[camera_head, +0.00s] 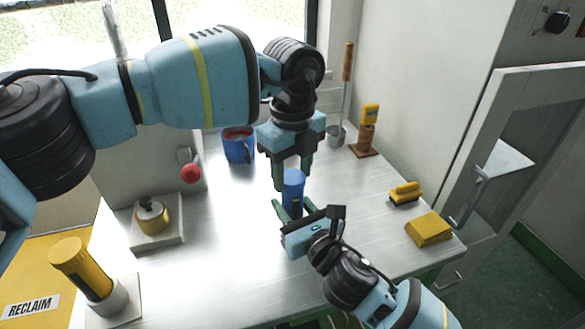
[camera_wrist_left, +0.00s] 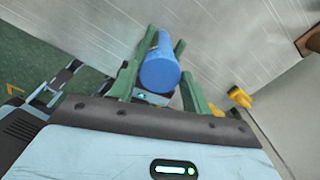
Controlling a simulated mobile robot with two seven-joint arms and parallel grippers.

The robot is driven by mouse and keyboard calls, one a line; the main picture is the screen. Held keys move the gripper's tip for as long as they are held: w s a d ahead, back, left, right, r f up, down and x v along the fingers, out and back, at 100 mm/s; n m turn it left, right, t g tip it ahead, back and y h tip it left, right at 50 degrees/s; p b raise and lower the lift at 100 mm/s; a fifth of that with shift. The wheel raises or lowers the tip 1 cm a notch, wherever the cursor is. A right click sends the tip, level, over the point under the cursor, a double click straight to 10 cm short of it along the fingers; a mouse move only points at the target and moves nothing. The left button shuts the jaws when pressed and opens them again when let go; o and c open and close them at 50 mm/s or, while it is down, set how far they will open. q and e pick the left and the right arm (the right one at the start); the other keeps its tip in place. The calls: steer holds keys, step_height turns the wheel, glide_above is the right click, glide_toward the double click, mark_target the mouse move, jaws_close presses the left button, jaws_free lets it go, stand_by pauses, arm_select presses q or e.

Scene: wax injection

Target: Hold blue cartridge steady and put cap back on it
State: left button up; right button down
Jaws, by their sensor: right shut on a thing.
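The blue cartridge (camera_head: 292,195) stands upright above the front middle of the steel table. Its upper part looks lighter blue than its lower part, but I cannot tell whether a separate cap sits on it. My right gripper (camera_head: 288,214) comes from the lower right and is shut on the cartridge's lower part, partly hiding it. My left gripper (camera_head: 292,178) points down from above, its green fingers apart on either side of the cartridge's top. In the left wrist view the round blue end (camera_wrist_left: 160,72) faces the camera between these fingers.
A blue mug (camera_head: 239,147) and red knob (camera_head: 190,174) are behind left. A gold pot (camera_head: 152,217) and yellow cylinder (camera_head: 82,268) stand left. A yellow brush (camera_head: 405,194) and yellow cloth (camera_head: 429,230) lie right. The table's left-middle surface (camera_head: 225,245) is clear.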

arm_select(q)
steer(key=c, duration=0.6)
steer(key=m, duration=1.6)
steer(key=shift+m, duration=0.3)
steer(key=m, duration=0.4)
steer(key=shift+m, duration=0.3)
steer(key=m, duration=0.6)
steer(key=shift+f+m, duration=0.1)
steer(key=shift+m, duration=0.2)
steer(key=o, duration=1.2)
